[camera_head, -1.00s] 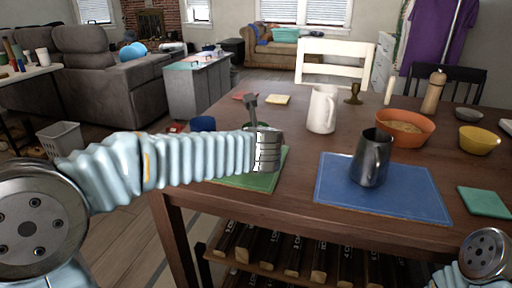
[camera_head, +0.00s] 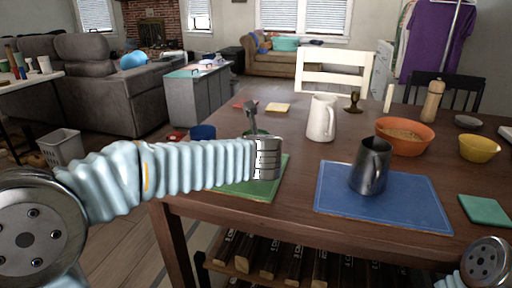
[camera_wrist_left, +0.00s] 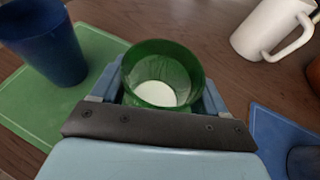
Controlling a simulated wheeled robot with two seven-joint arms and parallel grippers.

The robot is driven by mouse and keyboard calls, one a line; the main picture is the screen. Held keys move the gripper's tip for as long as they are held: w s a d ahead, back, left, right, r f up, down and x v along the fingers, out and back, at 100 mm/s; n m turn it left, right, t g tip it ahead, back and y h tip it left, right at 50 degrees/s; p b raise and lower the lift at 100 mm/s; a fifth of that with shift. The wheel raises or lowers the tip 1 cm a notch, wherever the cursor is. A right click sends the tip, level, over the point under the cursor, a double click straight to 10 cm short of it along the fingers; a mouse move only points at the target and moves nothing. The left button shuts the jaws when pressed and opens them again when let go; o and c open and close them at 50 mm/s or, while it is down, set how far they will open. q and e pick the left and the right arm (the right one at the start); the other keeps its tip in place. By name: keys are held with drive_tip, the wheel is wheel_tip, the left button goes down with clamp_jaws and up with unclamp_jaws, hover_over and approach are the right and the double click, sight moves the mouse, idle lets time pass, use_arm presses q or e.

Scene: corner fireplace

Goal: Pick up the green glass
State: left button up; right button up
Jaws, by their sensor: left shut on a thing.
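The green glass (camera_wrist_left: 162,78) is upright between the jaws of my left gripper (camera_wrist_left: 160,92) in the left wrist view. I look down through its open rim to a pale bottom. My left gripper is shut on the glass over the table near the green mat (camera_head: 236,190). I cannot tell whether the glass is clear of the surface. My right gripper is out of view; only part of that arm shows at lower right.
A blue cup (camera_wrist_left: 42,42) stands close to the left of the glass on the green mat (camera_wrist_left: 40,110). A white jug (camera_head: 322,118) stands to its right. A dark metal pitcher (camera_head: 369,170) stands on a blue mat (camera_head: 335,200). Bowls are farther right.

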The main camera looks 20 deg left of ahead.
use_arm(q)
drive_tip(key=shift+r, duration=0.6)
drive_tip(key=s+d+r, duration=0.6)
drive_tip(key=s+r, duration=0.5)
drive_tip(key=s, duration=0.1)
drive_tip(key=shift+s+r, duration=0.25)
drive_tip(key=shift+r, duration=0.05)
drive_tip(key=shift+d, duration=0.1)
idle(1.2)
